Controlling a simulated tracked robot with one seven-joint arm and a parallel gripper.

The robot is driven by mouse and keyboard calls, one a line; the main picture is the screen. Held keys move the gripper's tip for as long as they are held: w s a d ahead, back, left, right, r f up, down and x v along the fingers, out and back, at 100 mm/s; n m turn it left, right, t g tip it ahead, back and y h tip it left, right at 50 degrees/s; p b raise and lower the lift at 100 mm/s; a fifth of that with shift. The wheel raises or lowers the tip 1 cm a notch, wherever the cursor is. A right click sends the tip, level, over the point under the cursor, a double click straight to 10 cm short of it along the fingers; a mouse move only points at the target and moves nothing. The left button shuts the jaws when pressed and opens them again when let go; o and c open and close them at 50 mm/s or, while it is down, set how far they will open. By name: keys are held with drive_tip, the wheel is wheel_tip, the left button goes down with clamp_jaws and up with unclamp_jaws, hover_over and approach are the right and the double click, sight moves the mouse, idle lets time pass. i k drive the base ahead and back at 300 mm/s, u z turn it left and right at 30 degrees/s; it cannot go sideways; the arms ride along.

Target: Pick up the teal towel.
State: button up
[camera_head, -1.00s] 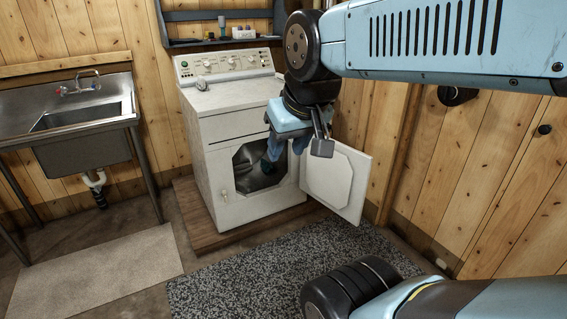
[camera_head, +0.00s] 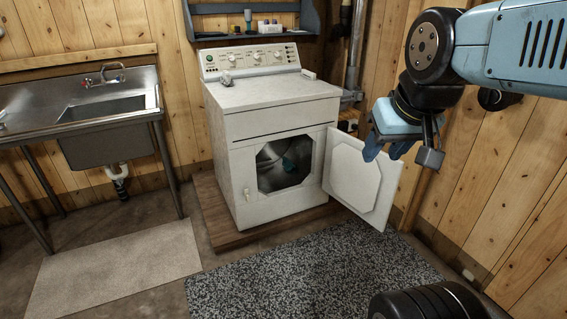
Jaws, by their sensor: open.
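A teal cloth (camera_head: 298,154), which looks like the towel, shows in part inside the drum of the white front-loading machine (camera_head: 240,190). The rest of it is hidden by the edge of the opening and the dark inside. The machine's door (camera_head: 362,182) is swung open to the right. My gripper (camera_head: 387,152), with blue fingers, points down in front of the upper part of the open door in the picture, right of the opening. It is open, with nothing seen between its fingers, and is apart from the cloth.
The machine stands on a low wooden platform (camera_head: 207,205). A steel sink (camera_head: 100,120) is on the left. A speckled dark rug (camera_head: 300,275) and a pale mat (camera_head: 125,265) lie on the floor in front. A grey shelf (camera_head: 265,36) hangs above the machine.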

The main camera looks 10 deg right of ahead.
sight(288, 165)
drive_tip(key=z, duration=0.1)
drive_tip(key=i, duration=1)
drive_tip(key=u, duration=0.1)
